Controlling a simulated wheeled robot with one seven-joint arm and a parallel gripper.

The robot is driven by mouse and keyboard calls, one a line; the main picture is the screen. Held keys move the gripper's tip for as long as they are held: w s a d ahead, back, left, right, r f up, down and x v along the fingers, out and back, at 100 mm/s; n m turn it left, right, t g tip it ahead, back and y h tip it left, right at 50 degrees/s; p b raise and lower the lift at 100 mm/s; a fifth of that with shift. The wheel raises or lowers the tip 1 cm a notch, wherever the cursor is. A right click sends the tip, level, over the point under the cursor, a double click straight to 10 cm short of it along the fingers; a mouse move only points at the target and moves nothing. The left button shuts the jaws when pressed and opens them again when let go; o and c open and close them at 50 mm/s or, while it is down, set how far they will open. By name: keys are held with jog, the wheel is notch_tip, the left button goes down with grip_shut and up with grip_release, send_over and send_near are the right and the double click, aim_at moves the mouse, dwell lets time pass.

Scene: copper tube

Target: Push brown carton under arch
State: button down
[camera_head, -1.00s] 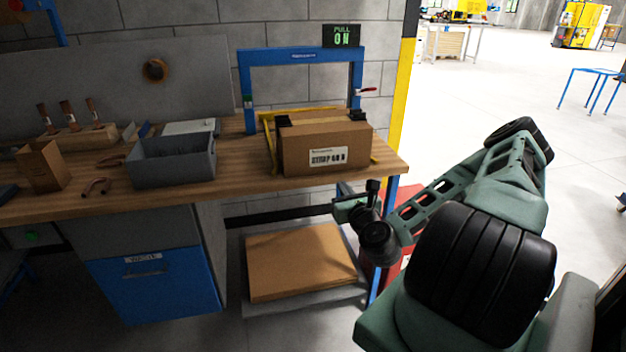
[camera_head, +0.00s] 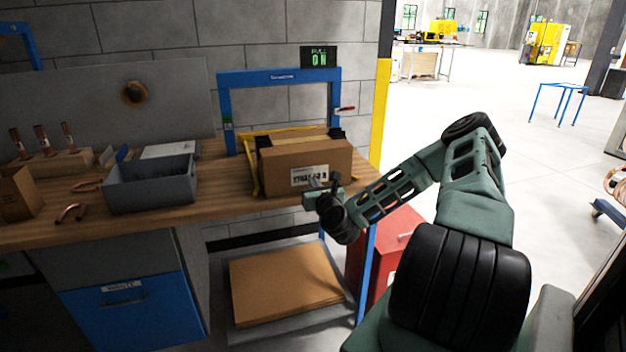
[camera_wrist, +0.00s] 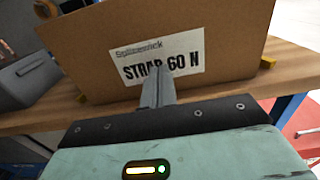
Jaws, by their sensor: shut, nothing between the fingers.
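The brown carton (camera_head: 330,158) stands on the wooden bench in front of the blue arch (camera_head: 224,105). Its label faces me and reads "STRAP 60 N" in the wrist view, where the carton (camera_wrist: 230,25) fills the upper part. My gripper (camera_head: 318,182) is shut and empty, in front of the label. In the wrist view the closed fingertips (camera_wrist: 158,72) overlap the label's lower edge. I cannot tell whether they touch the carton. Yellow rails (camera_head: 251,170) run beside the carton toward the arch. A sign above the arch (camera_head: 319,56) reads "PULL 0 N".
A grey bin (camera_head: 150,188) stands left of the carton, with bent copper tubes (camera_head: 72,213) beside it. A red handle (camera_head: 345,109) sticks out at the arch's right post. A red cabinet (camera_head: 397,240) is below my arm. Flat cardboard lies on the lower shelf (camera_head: 240,318).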

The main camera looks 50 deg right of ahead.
jog(key=shift+w+d, duration=0.35)
jog(key=shift+w, duration=0.2)
